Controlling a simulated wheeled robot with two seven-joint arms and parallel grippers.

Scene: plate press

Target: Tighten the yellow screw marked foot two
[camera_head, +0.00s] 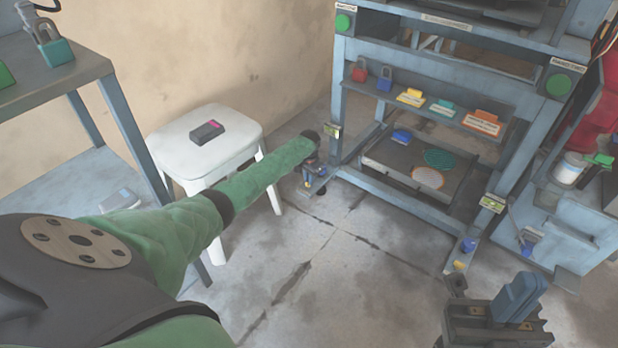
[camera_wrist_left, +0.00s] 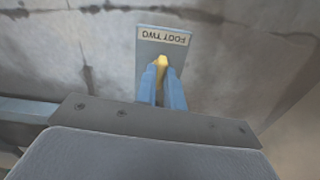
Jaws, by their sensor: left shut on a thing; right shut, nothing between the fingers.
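The yellow screw (camera_wrist_left: 161,60) marked foot two shows in the left wrist view, on a grey foot plate below an upside-down "FOOT TWO" label (camera_wrist_left: 163,37). The blue fingertips of my left gripper (camera_wrist_left: 162,72) are shut on the screw, one on each side, and hide part of it. In the head view my left arm reaches down to the press's left front foot (camera_head: 318,184); the arm's dark end hides much of the contact there. My right gripper (camera_head: 516,296) is shut and empty at the lower right, over the floor.
The blue-grey press frame (camera_head: 345,120) carries padlocks and coloured tags on a shelf. Another front foot with a yellow screw (camera_head: 459,265) stands to the right. A white stool (camera_head: 185,150) with a dark device (camera_head: 206,132) is behind my left arm. The floor between is clear.

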